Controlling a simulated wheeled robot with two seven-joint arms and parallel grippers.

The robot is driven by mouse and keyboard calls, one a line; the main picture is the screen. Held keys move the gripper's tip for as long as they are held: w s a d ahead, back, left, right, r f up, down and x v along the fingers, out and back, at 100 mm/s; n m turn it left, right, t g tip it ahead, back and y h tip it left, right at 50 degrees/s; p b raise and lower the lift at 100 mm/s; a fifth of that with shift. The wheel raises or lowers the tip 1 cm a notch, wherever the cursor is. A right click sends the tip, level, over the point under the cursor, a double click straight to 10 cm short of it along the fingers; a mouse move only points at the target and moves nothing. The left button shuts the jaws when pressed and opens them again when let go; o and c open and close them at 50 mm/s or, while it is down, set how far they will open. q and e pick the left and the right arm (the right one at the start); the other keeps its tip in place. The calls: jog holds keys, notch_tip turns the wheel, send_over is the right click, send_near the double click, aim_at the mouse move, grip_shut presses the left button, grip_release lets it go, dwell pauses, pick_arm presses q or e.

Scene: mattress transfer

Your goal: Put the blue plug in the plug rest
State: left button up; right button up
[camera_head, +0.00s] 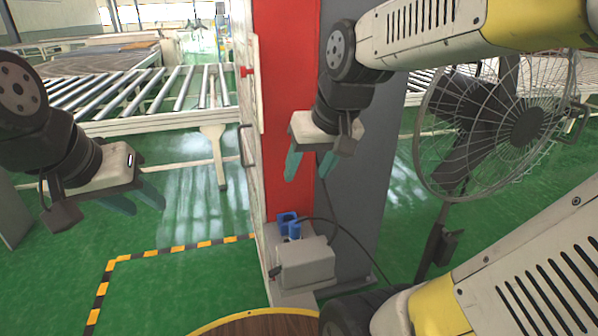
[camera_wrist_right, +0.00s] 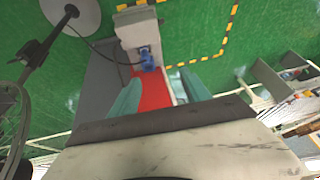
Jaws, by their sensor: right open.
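The blue plug (camera_head: 289,225) is at the top left of a grey box (camera_head: 306,263) at the foot of the red and grey cabinet. It also shows in the right wrist view (camera_wrist_right: 147,61), against the box. A dark cable curves away from this spot. I cannot tell whether the plug is seated in the box, and I cannot clearly make out the plug rest. My right gripper (camera_head: 308,165) is open and empty, above the plug and apart from it; its fingers (camera_wrist_right: 158,96) point towards the plug. My left gripper (camera_head: 137,202) is open and empty at the left.
The red and grey cabinet (camera_head: 283,110) stands directly behind my right gripper. A standing fan (camera_head: 500,125) is at the right. A roller conveyor (camera_head: 150,95) is at the back left. A round wooden top (camera_head: 258,325) is at the bottom edge. Green floor is clear at the left.

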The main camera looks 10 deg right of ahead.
jog(key=shift+t+y, duration=0.3)
jog(key=shift+t, duration=0.3)
jog(key=s, duration=0.5)
jog(key=shift+a+r, duration=0.3)
jog(key=shift+r, duration=0.1)
